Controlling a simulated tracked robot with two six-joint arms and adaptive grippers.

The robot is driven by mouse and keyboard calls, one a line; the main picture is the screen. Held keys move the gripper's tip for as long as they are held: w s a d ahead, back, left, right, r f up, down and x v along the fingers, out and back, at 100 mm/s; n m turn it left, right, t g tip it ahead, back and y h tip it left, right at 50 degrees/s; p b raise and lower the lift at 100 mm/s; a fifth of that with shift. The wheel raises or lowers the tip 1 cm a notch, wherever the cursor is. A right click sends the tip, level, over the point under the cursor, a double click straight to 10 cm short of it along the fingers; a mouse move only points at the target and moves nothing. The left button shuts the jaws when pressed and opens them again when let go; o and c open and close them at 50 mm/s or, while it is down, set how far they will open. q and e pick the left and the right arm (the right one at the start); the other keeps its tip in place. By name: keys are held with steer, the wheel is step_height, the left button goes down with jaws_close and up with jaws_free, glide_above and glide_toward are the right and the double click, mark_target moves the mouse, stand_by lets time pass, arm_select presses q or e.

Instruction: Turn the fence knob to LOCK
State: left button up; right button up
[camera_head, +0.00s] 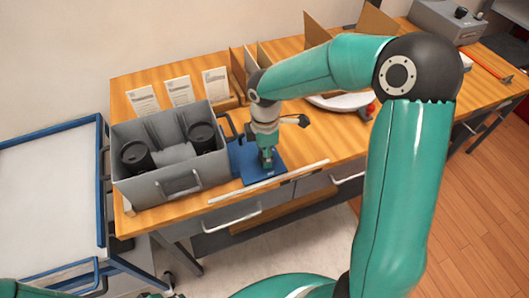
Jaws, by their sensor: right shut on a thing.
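My right gripper (267,161) points down over a blue plate (248,165) near the table's front edge, right of the grey bin. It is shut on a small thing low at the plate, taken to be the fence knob. The fingers hide the knob, so its pointer and any LOCK mark cannot be read. A long pale bar (285,178) lies along the front edge just before the plate. My left gripper is not in view.
A grey bin (152,190) with two black cylinders stands left of the plate. White cards (180,91) stand behind it. A white round dish (338,101) and wooden dividers (316,29) are behind my right arm. A grey box (447,20) sits far right.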

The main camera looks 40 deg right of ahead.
steer(key=shift+w+r, duration=0.1)
steer(key=shift+w, duration=0.05)
steer(key=o, duration=1.1)
steer(key=shift+o, duration=0.2)
step_height(320, 180, up, 12)
stand_by(0.4)
